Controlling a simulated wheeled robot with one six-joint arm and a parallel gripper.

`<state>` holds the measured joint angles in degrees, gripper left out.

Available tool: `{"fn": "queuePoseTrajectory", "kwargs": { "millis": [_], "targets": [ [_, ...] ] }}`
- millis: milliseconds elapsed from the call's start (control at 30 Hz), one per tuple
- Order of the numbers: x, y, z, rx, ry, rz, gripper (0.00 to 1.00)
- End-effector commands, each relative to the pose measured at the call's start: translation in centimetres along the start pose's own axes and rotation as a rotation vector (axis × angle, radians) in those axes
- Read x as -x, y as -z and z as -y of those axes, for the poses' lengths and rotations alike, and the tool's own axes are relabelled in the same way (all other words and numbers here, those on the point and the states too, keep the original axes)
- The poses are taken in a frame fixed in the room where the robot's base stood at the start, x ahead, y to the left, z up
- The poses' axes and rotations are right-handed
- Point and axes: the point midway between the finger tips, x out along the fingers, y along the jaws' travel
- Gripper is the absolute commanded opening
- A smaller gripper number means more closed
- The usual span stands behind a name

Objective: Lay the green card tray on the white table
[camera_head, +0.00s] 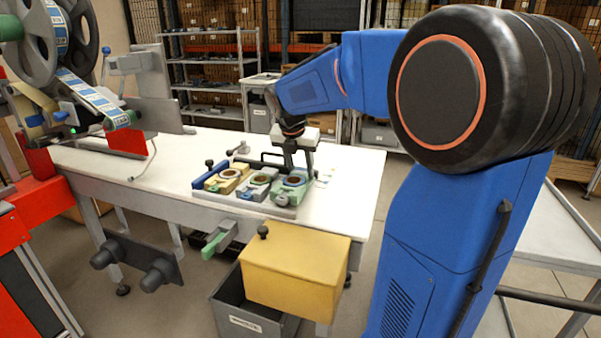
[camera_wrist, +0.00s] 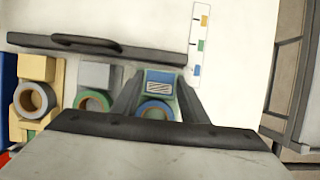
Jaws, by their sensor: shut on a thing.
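The green card tray (camera_head: 291,189) is the right one of a row of trays in a grey carrier on the white table (camera_head: 347,160). It bears a round tape reel.
A grey tray (camera_wrist: 97,75) and a yellow tray (camera_wrist: 37,68) with reels stand to the left. A dark bar with a handle (camera_wrist: 92,42) runs behind. A white strip with coloured squares (camera_wrist: 200,45) lies on the table.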

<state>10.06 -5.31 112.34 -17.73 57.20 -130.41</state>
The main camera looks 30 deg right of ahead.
Motion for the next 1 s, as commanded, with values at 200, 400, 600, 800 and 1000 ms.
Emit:
{"fn": "queuePoseTrajectory", "kwargs": {
  "millis": [200,400,600,800,1000],
  "targets": [
    [-1.34,0.57,0.01,-0.001,0.0,0.0,0.13],
    [-1.39,0.6,0.02,-0.001,0.0,0.0,0.13],
    [-1.56,0.68,0.02,-0.001,0.0,0.0,0.59],
    [-1.55,0.67,0.02,-0.001,0.0,-0.001,0.59],
    [-0.78,0.55,-0.01,-0.001,-0.001,0.0,0.59]
  ]
}}
